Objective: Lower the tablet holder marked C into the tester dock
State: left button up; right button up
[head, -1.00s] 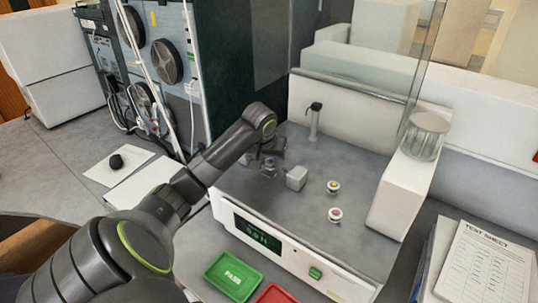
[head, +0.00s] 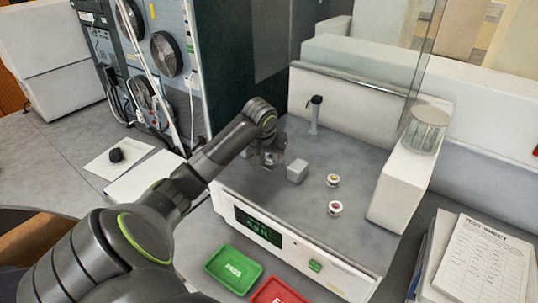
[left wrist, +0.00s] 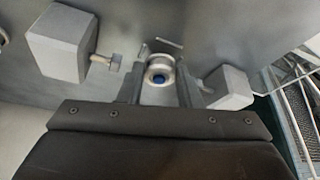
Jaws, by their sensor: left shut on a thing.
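My left gripper (head: 270,163) is over the grey top of the tester, just left of a small grey block (head: 297,173). In the left wrist view, the gripper (left wrist: 160,82) is shut on a small round metal holder (left wrist: 158,74) with a blue centre. No letter on it is legible. Two grey blocks, one at left (left wrist: 62,42) and one at right (left wrist: 228,88), flank it, with short metal pins facing inward. They look like the dock's sides. I cannot tell whether the holder touches the dock. My right gripper is not in view.
Two round white holders, one with a yellow centre (head: 333,180) and one with a reddish centre (head: 335,208), stand right of the block. A dark-topped post (head: 314,115) is behind. A green PASS tray (head: 233,270) and red tray (head: 278,293) lie in front.

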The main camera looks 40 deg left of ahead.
pick_arm(q)
jog(key=shift+f, duration=0.55)
dwell(1.4)
jog(key=o, duration=0.8)
jog(key=shift+o, duration=1.2)
jog(key=shift+s+a, duration=0.1)
jog(key=shift+a, duration=0.05)
